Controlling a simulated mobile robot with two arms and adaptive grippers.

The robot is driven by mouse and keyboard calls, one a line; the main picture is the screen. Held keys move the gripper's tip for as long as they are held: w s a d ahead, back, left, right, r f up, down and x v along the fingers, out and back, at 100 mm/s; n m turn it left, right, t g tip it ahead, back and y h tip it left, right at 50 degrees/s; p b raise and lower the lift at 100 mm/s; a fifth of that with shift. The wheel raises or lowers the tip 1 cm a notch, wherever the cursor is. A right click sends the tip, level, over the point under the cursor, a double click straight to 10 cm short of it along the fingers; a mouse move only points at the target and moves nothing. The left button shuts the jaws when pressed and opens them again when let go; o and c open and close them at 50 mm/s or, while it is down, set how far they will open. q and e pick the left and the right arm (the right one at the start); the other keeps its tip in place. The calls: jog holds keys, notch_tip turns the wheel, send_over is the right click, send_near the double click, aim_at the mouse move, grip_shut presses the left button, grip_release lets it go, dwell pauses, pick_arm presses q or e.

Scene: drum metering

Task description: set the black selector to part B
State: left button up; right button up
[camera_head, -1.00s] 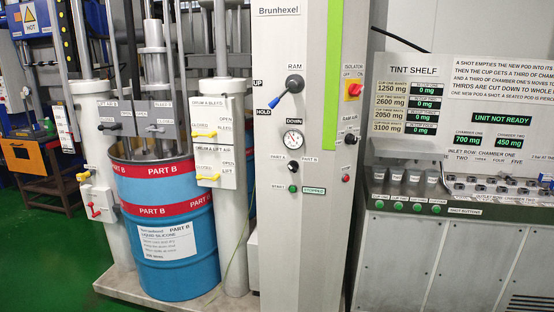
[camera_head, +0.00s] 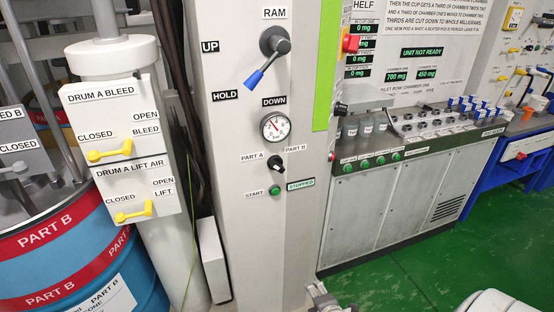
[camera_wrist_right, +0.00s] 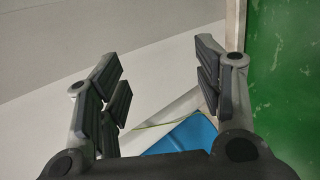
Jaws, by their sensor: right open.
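The black selector (camera_head: 275,164) is a small knob on the grey column panel, below the round gauge. The PART A label (camera_head: 252,156) is at its left and the PART B label (camera_head: 296,148) at its upper right. I cannot tell for sure which label it points to. My right gripper (camera_head: 321,292) shows at the bottom edge of the head view, well below the selector and apart from it. In the right wrist view my right gripper (camera_wrist_right: 160,75) is open with nothing between its fingers. My left gripper is not in view.
The ram lever (camera_head: 268,58) with its blue handle is above the gauge (camera_head: 274,127). A green start button (camera_head: 274,191) is just below the selector. Yellow-handled drum valves (camera_head: 112,151) are at left. The tint shelf (camera_head: 390,160) stands at right.

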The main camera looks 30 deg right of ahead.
jog(key=w+r+n+t+p, duration=0.1)
jog(key=w+r+n+t, duration=0.15)
jog(key=r, duration=0.55)
jog(key=w+r+n+t, duration=0.15)
jog(key=w+r, duration=0.25)
jog(key=r, duration=0.5)
jog(key=n+t+p, duration=0.3)
jog(key=n+t, duration=0.1)
jog(key=n, duration=0.1)
send_near(281, 168)
jog(key=shift+h, duration=0.4)
jog(key=x, duration=0.4)
jog(key=p+x, duration=0.1)
jog(key=x, duration=0.3)
jog(key=shift+w+a+r+p, duration=0.1)
jog(key=shift+w+a+p, duration=0.1)
jog(key=shift+p, duration=0.1)
jog(key=shift+x, duration=0.8)
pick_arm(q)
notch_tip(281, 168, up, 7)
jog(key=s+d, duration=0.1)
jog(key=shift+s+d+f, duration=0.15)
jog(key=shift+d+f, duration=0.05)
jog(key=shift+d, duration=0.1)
pick_arm(e)
jog(key=shift+c, duration=0.4)
jog(key=c, duration=0.9)
jog(key=shift+c, duration=0.2)
